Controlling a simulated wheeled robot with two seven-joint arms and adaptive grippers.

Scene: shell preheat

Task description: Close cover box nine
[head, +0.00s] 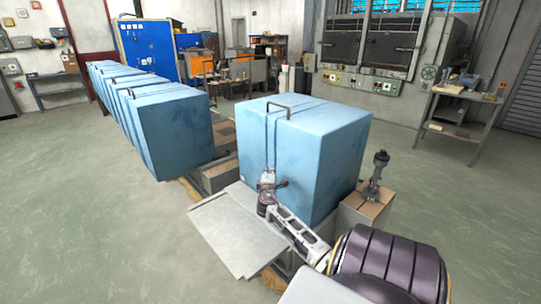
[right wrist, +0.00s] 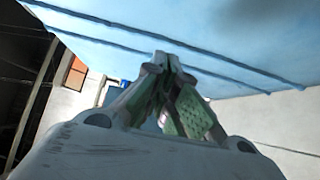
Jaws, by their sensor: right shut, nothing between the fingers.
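A large light-blue box (head: 325,150) with a dark handle (head: 278,106) on top stands in the middle of the head view. No number is legible on it. Dark lines run over its top and down its front. My right gripper (head: 267,180) is in front of the box's front face, low down. In the right wrist view its fingertips (right wrist: 168,60) meet, with nothing between them, and a blue surface (right wrist: 230,35) with dark lines lies just beyond. I cannot tell whether they touch it. My left gripper is out of view.
A grey flat plate (head: 235,235) lies before the box. A post-like fitting (head: 377,172) stands on a block right of it. A row of similar blue boxes (head: 170,130) runs back at left. A workbench (head: 455,110) stands at right. Floor at left is clear.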

